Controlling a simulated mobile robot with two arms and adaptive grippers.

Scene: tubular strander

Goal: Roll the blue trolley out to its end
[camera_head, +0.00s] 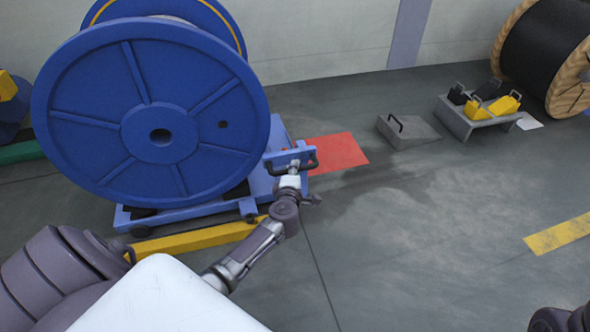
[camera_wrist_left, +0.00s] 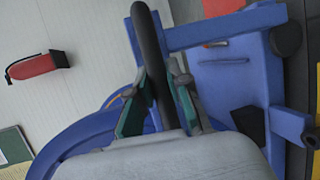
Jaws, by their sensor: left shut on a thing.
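The blue trolley (camera_head: 187,212) stands on the floor at the left of the head view and carries a large blue reel (camera_head: 90,110). A black handle bar (camera_head: 311,161) is fixed at its right end. My left gripper (camera_head: 289,176) is at this handle. In the left wrist view, the fingers of my left gripper (camera_wrist_left: 160,105) are shut around the black handle (camera_wrist_left: 150,45), with the blue trolley frame (camera_wrist_left: 228,85) beyond. Of my right arm only a dark part shows at the bottom right corner of the head view; its gripper is not seen.
A yellow bar (camera_head: 195,238) lies along the trolley's near side. A red floor patch (camera_head: 338,152) is right of the trolley. Beyond are a grey wedge (camera_head: 408,131), a rack with yellow and black wedges (camera_head: 462,122) and a wooden drum (camera_head: 548,50). The floor at centre right is clear.

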